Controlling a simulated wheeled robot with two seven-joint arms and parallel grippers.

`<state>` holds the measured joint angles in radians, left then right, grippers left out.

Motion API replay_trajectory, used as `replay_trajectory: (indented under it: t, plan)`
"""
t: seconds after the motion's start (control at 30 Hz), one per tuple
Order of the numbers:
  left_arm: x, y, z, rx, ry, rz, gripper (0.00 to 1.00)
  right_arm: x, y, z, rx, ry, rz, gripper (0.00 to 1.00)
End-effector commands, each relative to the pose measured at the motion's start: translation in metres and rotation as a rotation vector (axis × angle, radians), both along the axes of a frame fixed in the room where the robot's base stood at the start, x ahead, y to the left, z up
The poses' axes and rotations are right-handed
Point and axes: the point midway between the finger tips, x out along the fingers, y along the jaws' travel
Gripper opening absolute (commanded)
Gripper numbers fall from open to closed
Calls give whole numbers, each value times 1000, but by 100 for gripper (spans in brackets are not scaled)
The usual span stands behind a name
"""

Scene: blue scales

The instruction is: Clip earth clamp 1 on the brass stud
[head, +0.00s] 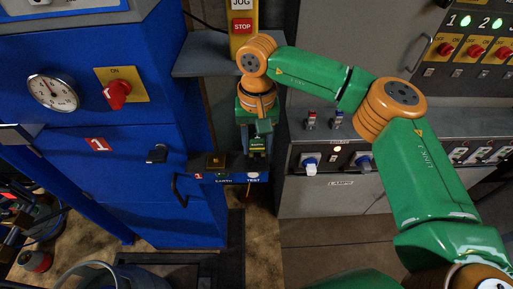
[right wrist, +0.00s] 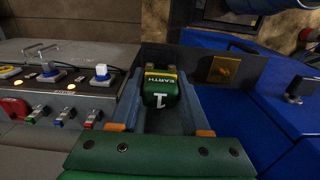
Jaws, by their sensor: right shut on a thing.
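Earth clamp 1 (right wrist: 160,97) is a green block with a yellow EARTH band and a white 1. My right gripper (right wrist: 162,112) is shut on it, with a finger on each side. In the head view my right gripper (head: 257,146) points down at the small shelf, and clamp 1 (head: 258,141) shows between its fingers. The brass stud (head: 216,161) is on the shelf marked EARTH, left of the clamp and apart from it. In the right wrist view the brass stud (right wrist: 224,69) is to the right of the clamp. The clamp's jaw end is partly hidden. My left gripper is not in view.
A white TEST button (head: 253,176) is at the shelf's right. The grey lamp console (head: 330,195) stands close on the right. A bucket (head: 95,275) is low left.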

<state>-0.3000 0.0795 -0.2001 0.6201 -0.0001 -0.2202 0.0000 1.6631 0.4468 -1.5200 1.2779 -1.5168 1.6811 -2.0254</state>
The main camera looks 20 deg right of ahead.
Motion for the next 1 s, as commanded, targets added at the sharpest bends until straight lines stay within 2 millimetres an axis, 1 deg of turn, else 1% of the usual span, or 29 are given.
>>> replay_trajectory:
  t: [0.03,0.8,1.0]
  plan:
    - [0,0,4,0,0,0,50,0,0,4,0,0,0,0]
    - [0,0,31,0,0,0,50,0,0,35,0,0,0,0]
    - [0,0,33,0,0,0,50,0,0,37,-1,0,0,0]
